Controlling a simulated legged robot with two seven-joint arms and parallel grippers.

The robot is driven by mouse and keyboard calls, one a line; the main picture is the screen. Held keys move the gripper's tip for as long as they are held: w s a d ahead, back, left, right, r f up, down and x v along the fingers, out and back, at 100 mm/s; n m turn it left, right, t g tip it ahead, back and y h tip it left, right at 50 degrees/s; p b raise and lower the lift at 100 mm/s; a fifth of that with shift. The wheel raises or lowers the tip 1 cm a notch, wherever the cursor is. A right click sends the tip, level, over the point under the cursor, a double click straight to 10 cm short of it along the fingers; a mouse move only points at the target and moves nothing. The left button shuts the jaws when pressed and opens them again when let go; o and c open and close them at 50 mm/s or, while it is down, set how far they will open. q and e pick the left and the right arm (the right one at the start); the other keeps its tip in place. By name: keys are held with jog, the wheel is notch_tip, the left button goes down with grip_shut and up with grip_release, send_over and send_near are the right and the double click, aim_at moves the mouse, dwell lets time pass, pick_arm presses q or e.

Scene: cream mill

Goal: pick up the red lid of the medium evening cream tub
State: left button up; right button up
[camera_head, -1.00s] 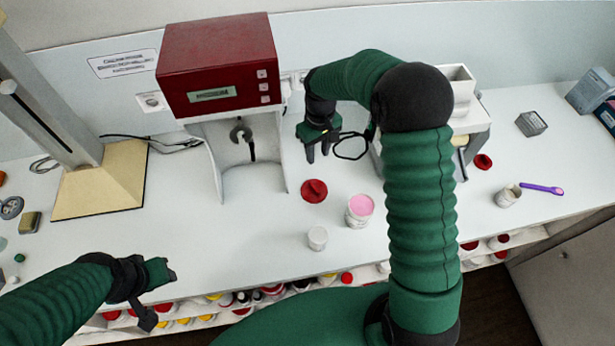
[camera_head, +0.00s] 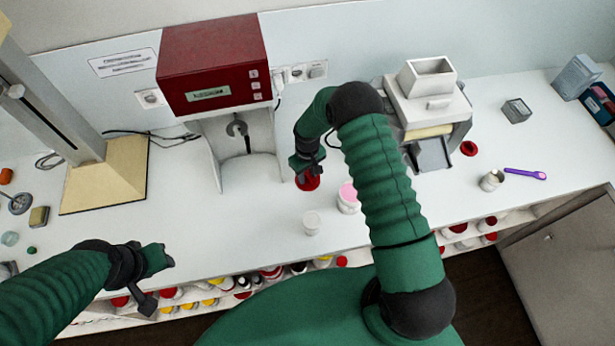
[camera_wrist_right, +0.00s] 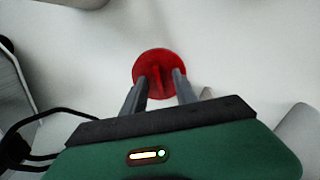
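The red lid (camera_head: 308,183) lies on the white counter, left of the tub with pink cream (camera_head: 348,198). My right gripper (camera_head: 304,172) is over the lid and partly covers it in the head view. In the right wrist view the round red lid (camera_wrist_right: 160,72) has a raised bar across its middle. The right gripper's two fingers (camera_wrist_right: 159,85) are apart there, one on each side of the bar; I cannot tell whether they touch it. My left gripper (camera_head: 162,258) hangs over the front left of the counter, apart from the lid; its fingers are unclear.
A small white tub (camera_head: 312,223) stands in front of the pink one. The red-topped machine (camera_head: 213,65) is behind left, the white mill (camera_head: 428,105) behind right. Another red lid (camera_head: 469,148), an open tub (camera_head: 492,180) and a purple spoon (camera_head: 526,174) lie right.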

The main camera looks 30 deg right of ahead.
jog(key=shift+w+d+f, duration=0.1)
jog(key=shift+w+f, duration=0.05)
jog(key=shift+w, duration=0.1)
jog(key=c, duration=0.3)
jog(key=shift+s, duration=0.1)
grip_shut()
pick_arm(q)
jog(key=shift+w+d, duration=0.1)
jog(key=shift+d, duration=0.1)
pick_arm(e)
jog(key=shift+s, duration=0.1)
pick_arm(q)
jog(key=shift+w+a+f, duration=0.1)
jog(key=shift+f, duration=0.1)
pick_arm(e)
jog(key=shift+r, duration=0.2)
